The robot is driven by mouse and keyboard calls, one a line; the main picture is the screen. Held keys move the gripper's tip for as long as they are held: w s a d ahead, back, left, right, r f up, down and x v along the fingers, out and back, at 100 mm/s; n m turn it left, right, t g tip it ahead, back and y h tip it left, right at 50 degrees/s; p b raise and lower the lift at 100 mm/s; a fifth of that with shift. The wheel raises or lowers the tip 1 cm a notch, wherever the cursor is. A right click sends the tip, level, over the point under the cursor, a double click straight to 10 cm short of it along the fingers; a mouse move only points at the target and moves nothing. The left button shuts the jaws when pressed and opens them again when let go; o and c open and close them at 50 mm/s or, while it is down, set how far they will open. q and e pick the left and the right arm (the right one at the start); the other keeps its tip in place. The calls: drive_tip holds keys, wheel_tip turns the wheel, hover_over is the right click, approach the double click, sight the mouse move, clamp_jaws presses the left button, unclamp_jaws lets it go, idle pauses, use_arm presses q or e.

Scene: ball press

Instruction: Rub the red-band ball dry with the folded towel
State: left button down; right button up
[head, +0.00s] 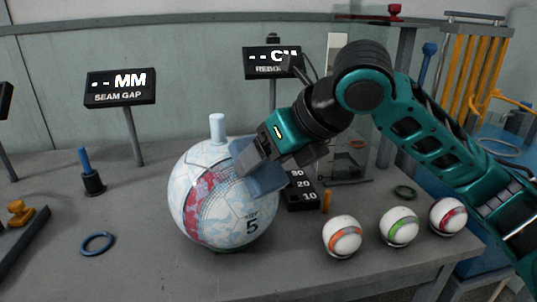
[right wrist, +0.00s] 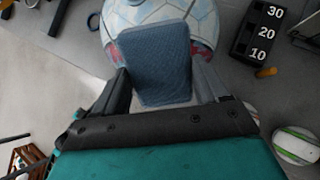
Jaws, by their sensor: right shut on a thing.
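A large white ball (head: 210,205) with pale blue patches, a red band and a "5" on it sits on the grey table. My right gripper (head: 262,160) is at its upper right side, shut on the folded blue towel (head: 266,182). The towel overlaps the ball's right side in the head view; whether they touch I cannot tell. In the right wrist view the towel (right wrist: 157,62) stands between the fingers, in front of the ball (right wrist: 122,15). A small white ball with a red band (head: 447,216) rests at the table's right. My left gripper is not in view.
Small balls with an orange band (head: 342,237) and a green band (head: 398,227) stand at the front right. A black numbered block (head: 300,190) is behind. A blue ring (head: 97,244) lies at the left. Display stands, including a seam gap sign (head: 120,88), line the back.

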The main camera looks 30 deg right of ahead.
drive_tip(key=shift+w+a+f, duration=0.1)
drive_tip(key=shift+w+f, duration=0.2)
drive_tip(key=shift+f, duration=0.05)
idle(0.3)
